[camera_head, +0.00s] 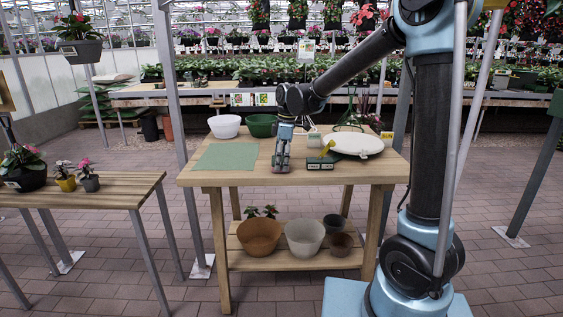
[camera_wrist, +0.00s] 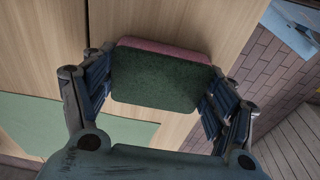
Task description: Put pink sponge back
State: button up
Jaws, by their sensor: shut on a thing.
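The pink sponge (camera_wrist: 160,78) shows in the wrist view between the two fingers of my gripper (camera_wrist: 158,92). Its dark green scouring face is turned to the camera, and a pink edge shows along its far side. The fingers press on its two short ends. In the head view my gripper (camera_head: 281,166) points down over the middle of the wooden table (camera_head: 240,178), right of a green mat (camera_head: 228,157). The sponge cannot be made out there. Whether it touches the tabletop is not clear.
Right of my gripper are a small dark green box-like item (camera_head: 320,163), a yellow item (camera_head: 328,147) and a round white dish (camera_head: 357,145). A white bowl (camera_head: 224,126) and a green bowl (camera_head: 262,125) stand at the back. Pots (camera_head: 305,237) fill the lower shelf.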

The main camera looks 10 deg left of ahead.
jog(key=o, duration=1.3)
jog(key=shift+f, duration=0.1)
notch_tip(320, 180, up, 12)
jog(key=d, duration=0.2)
jog(key=s+d+m, duration=0.2)
jog(key=d+m, duration=0.2)
jog(key=d, duration=0.8)
jog(key=s+d+f+m+t, duration=0.1)
jog(key=s+d+f+m, duration=0.25)
jog(key=d, duration=0.35)
jog(key=s+d+f+m, duration=0.3)
jog(key=s+d, duration=0.2)
jog(key=d, duration=0.1)
jog(key=s+d+f+m+t, duration=0.1)
jog(key=s+d+f+m, duration=0.25)
jog(key=d, duration=0.35)
jog(key=s+d+f+m, duration=0.2)
jog(key=s+f, duration=0.1)
jog(key=s+d+f+m+h, duration=0.1)
jog(key=s+d+f+m, duration=0.1)
jog(key=s+f, duration=0.1)
jog(key=s+d+f+m, duration=0.2)
jog(key=s+f, duration=0.1)
jog(key=shift+s+m+t, duration=0.2)
jog(key=shift+m+t, duration=0.1)
